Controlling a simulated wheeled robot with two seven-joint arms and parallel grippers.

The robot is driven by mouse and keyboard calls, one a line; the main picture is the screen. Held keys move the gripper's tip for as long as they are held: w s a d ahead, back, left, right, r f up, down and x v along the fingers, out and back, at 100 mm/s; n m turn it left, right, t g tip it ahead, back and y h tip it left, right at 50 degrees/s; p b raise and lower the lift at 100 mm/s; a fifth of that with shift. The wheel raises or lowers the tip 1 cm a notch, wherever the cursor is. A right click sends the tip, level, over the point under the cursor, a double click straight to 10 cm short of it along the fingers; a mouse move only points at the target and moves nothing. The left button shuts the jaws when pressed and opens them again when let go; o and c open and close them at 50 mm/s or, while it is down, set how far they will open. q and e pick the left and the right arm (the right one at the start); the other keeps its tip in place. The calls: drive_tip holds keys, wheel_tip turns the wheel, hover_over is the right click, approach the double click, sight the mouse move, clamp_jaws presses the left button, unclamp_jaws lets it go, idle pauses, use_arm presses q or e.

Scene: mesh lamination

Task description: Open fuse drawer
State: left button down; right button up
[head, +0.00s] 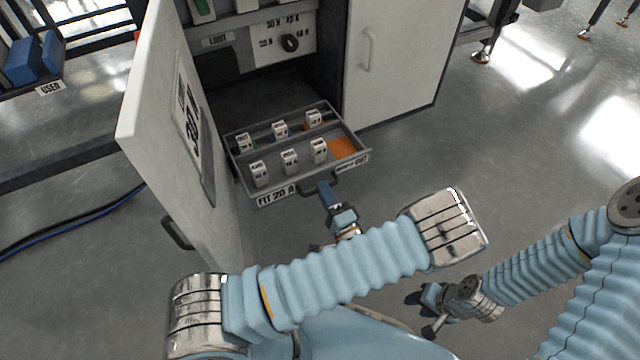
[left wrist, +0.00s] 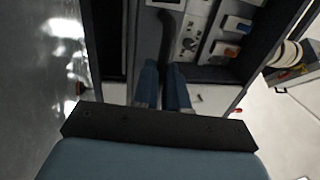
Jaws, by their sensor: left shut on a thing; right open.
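The fuse drawer (head: 284,197) is pulled out of the grey cabinet and shows in the head view, upper middle. It holds several upright white fuse blocks (head: 290,161) and an orange patch at its right. Its front carries a "FIT 20 A" label. My left gripper (head: 325,188) is shut on the drawer's dark handle (head: 320,182) at the front. In the left wrist view the blue fingers (left wrist: 163,85) close about a dark bar. My right gripper (head: 418,299) is open and empty, low over the floor at the lower right, apart from the cabinet.
The cabinet's left door (head: 180,130) stands open beside the drawer. The right door (head: 395,65) is shut. A panel with a dial (head: 289,43) sits above the drawer. A rack with blue bins (head: 35,60) labelled "USED" stands at the far left. The floor at right is clear.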

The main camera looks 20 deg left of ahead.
use_arm(q)
drive_tip(key=shift+s+d, duration=0.1)
drive_tip(key=c, duration=1.2)
unclamp_jaws()
drive_tip(key=shift+o, duration=0.2)
drive_tip(key=b+v, duration=0.3)
drive_tip(key=v, duration=1)
drive_tip(key=shift+s+d+b, duration=0.25)
drive_tip(key=shift+s+b, duration=0.05)
drive_tip(key=shift+b, duration=0.1)
drive_tip(key=shift+f, duration=0.15)
